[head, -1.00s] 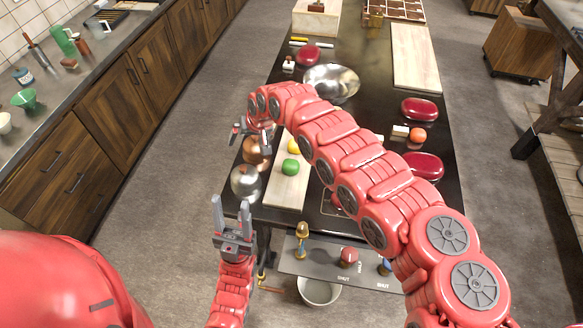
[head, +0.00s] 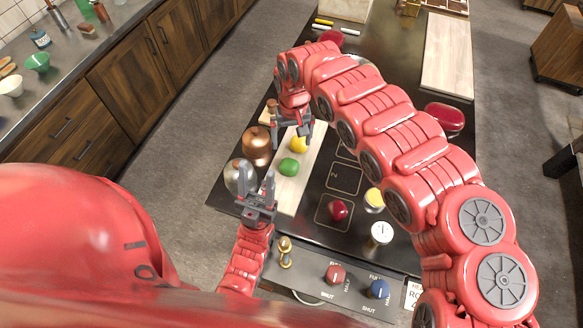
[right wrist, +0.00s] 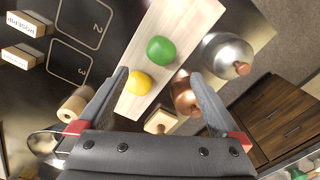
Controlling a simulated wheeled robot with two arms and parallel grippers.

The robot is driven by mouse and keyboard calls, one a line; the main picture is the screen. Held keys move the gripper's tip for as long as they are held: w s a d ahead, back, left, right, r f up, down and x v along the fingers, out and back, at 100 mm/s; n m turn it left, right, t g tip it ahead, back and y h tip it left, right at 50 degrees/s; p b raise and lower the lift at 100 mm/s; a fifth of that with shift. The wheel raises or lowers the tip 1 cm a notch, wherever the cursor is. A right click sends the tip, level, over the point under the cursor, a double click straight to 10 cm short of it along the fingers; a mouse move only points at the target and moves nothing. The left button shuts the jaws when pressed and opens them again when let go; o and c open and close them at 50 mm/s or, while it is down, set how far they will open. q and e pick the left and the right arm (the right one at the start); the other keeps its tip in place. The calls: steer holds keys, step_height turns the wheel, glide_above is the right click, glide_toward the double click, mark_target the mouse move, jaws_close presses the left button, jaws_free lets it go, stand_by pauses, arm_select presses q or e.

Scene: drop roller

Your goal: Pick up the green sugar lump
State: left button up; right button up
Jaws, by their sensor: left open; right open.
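The green sugar lump (head: 289,167) is a rounded green block on a pale wooden board (head: 288,200). A yellow lump (head: 298,145) lies just behind it on the same board. My right gripper (head: 292,143) is open and empty above the board's far part, near the yellow lump. In the right wrist view the green lump (right wrist: 161,50) lies beyond the yellow lump (right wrist: 138,82), past my spread right fingers (right wrist: 163,76). My left gripper (head: 256,175) is open and empty at the board's near left, to the left of the green lump and apart from it.
A copper pot (head: 256,150) and a steel pot (head: 238,178) stand left of the board. A red lump (head: 338,210) sits on a marked square to the right. A control panel with knobs (head: 335,274) runs along the table's front. My right arm spans the table's right side.

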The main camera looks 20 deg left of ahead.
mark_target(289, 162)
step_height(289, 162, down, 8)
steer(key=b, duration=0.3)
steer(key=shift+w, duration=0.15)
steer(key=shift+a+f+b, duration=0.2)
steer(key=shift+f+b, duration=0.15)
steer(key=shift+b, duration=0.35)
steer(key=f+b, duration=0.2)
steer(key=f, duration=0.1)
steer(key=f+b, duration=0.1)
steer(key=shift+w+a+f+b, duration=0.15)
steer(key=shift+a+f+b, duration=0.1)
steer(key=shift+a+b, duration=0.05)
steer(key=shift+r, duration=0.1)
steer(key=shift+c, duration=0.2)
steer(key=c, duration=1.3)
